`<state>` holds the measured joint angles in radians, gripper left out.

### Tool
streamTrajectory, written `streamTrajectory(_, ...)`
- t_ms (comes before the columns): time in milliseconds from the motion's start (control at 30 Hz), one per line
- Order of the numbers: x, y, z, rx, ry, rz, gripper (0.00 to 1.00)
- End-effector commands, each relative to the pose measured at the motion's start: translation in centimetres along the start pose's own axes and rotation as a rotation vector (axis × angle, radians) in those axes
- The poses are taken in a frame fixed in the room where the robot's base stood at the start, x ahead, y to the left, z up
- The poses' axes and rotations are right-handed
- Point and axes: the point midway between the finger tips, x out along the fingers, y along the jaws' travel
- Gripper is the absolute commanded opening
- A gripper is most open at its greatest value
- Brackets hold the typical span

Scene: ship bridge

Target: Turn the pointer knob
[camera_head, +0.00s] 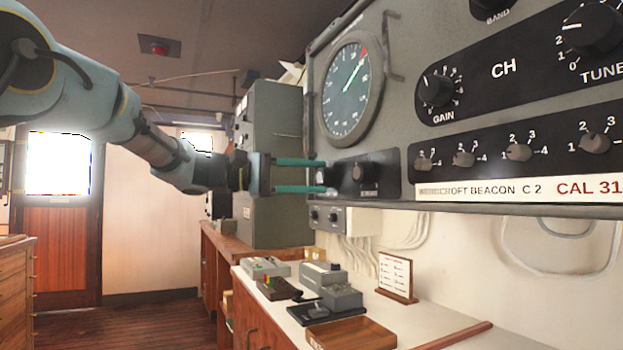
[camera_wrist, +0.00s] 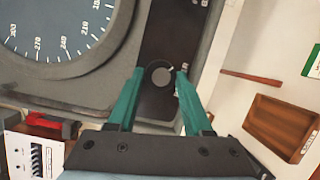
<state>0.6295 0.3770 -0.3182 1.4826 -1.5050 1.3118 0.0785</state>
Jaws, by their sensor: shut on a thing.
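My gripper (camera_head: 324,176) reaches in from the left, its two teal fingers level, one above the other, at the left end of a small black panel (camera_head: 391,167) under the round gauge. I cannot tell the pointer's exact angle.
The gauge (camera_head: 352,88) stands out above my gripper. Larger panels with the GAIN knob (camera_head: 436,90) and a row of small knobs (camera_head: 518,152) lie to the right. Below is a white desk with small control boxes (camera_head: 340,297) and a wooden tray (camera_head: 352,334). The floor at left is open.

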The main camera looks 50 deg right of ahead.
Motion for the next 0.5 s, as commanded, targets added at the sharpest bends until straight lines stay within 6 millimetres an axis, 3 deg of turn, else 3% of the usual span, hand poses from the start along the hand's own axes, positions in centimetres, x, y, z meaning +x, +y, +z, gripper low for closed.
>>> streamTrajectory(500,-0.07,-0.22,-0.12,-0.081,-0.004,0.023,0.00)
